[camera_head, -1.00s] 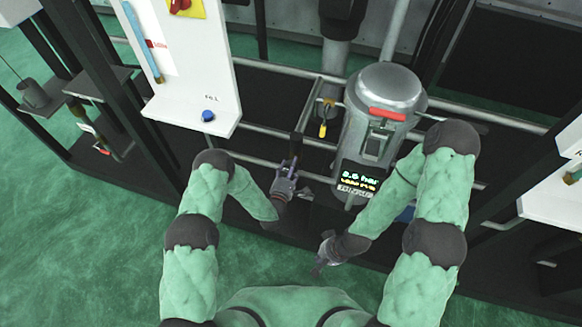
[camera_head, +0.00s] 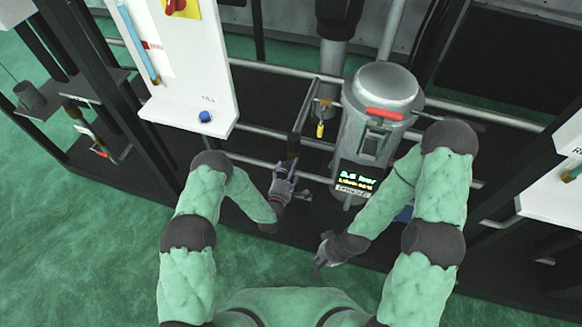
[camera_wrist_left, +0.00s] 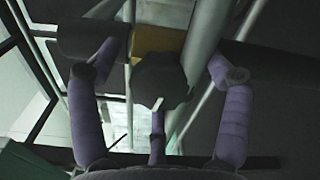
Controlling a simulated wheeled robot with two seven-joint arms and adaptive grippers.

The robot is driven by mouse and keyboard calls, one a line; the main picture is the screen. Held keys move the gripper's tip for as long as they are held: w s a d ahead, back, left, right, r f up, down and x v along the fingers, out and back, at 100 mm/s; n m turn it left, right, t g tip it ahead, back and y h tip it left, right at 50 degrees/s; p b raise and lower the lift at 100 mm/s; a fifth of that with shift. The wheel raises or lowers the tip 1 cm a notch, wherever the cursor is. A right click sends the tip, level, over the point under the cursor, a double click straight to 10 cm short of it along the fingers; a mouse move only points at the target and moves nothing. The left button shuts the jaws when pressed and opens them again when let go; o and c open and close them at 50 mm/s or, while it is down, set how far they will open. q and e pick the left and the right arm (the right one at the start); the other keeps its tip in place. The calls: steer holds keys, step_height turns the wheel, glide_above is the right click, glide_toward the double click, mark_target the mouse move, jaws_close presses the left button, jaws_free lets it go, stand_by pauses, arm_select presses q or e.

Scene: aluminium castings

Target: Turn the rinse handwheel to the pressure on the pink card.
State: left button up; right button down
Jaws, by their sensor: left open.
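My left gripper (camera_head: 284,180) is open near the lower end of a dark bar in front of the rig. In the left wrist view its purple-grey fingers (camera_wrist_left: 165,75) stand apart around a dark, many-sided knob (camera_wrist_left: 160,84); I cannot tell whether they touch it or whether it is the rinse handwheel. A brass-coloured block (camera_wrist_left: 158,40) sits behind the knob. A lit display (camera_head: 358,179) on the grey canister shows a figure in bar, its digits hard to read. My right gripper (camera_head: 322,256) hangs lower, its fingers unclear. I cannot make out a pink card.
The grey canister (camera_head: 380,105) with a red handle stands right of my left gripper. A white panel (camera_head: 190,75) with a blue button is at upper left. Another white panel (camera_head: 550,190) is at the right edge.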

arm_select(q)
steer(key=v, duration=1.1)
steer(key=shift+s, duration=0.2)
steer(key=shift+a, duration=0.1)
